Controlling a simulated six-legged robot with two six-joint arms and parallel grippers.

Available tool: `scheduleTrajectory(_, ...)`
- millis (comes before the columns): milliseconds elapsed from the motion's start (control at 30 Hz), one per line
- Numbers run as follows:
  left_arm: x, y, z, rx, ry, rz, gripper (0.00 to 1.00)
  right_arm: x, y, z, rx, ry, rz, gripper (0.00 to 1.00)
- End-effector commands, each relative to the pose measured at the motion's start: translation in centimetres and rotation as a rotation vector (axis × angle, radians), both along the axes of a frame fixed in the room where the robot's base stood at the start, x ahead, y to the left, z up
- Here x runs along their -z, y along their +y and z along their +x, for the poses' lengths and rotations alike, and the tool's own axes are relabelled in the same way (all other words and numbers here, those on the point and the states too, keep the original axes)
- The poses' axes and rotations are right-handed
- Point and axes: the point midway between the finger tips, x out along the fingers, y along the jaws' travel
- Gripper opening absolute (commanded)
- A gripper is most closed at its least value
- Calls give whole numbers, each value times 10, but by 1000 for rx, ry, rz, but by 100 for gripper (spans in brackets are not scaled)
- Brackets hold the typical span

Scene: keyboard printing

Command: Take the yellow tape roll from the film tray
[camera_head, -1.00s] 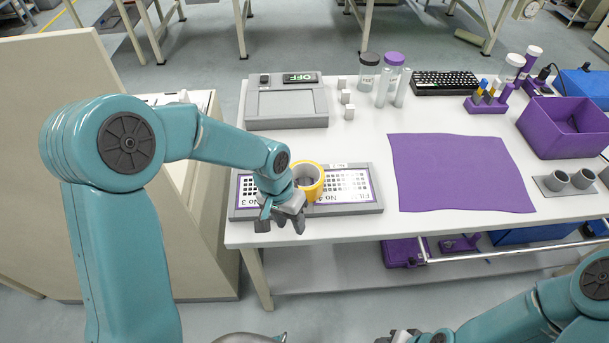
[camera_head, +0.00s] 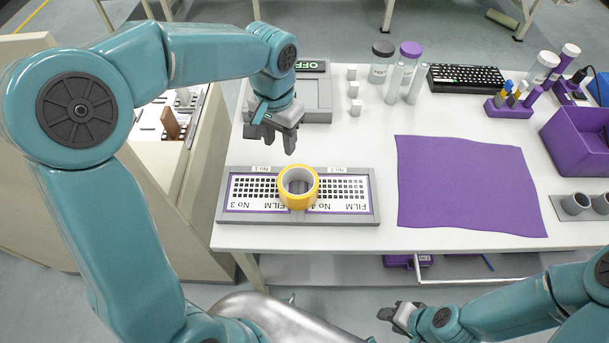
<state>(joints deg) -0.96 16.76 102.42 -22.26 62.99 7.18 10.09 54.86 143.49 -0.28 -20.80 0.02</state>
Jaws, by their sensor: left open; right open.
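The yellow tape roll (camera_head: 312,190) sits on the middle of the grey film tray (camera_head: 370,215). Its round opening faces up, and it covers part of the printed film sheets between the No 3 and No 4 labels. My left gripper (camera_head: 277,146) is open and empty, with its fingers pointing down. It appears above and a little behind the roll, apart from it. My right gripper (camera_head: 390,312) is open and empty in front of the table's near edge, low in the view.
A grey device with an OFF display (camera_head: 315,95) stands behind the tray, partly hidden by my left arm. Small white cubes (camera_head: 354,90), bottles (camera_head: 395,80) and a black keyboard (camera_head: 466,78) are at the back. A purple mat (camera_head: 470,185) lies right of the tray.

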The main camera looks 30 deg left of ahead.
Motion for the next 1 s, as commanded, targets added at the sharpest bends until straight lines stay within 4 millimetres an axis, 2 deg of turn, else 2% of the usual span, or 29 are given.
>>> scheduleTrajectory(133,5,3,-5,-3,3,7,42,0,0,0,0,1,0,43)
scheduleTrajectory(500,87,2,-12,-3,6,5,42,-1,0,0,0,1,0,43)
scheduleTrajectory(600,100,1,-11,-2,5,6,42,-1,0,0,0,1,0,43)
scheduleTrajectory(767,111,1,-9,-3,4,5,42,-3,0,0,0,1,0,43)
scheduleTrajectory(1000,148,2,-5,-2,4,5,42,-10,0,0,0,0,0,43)
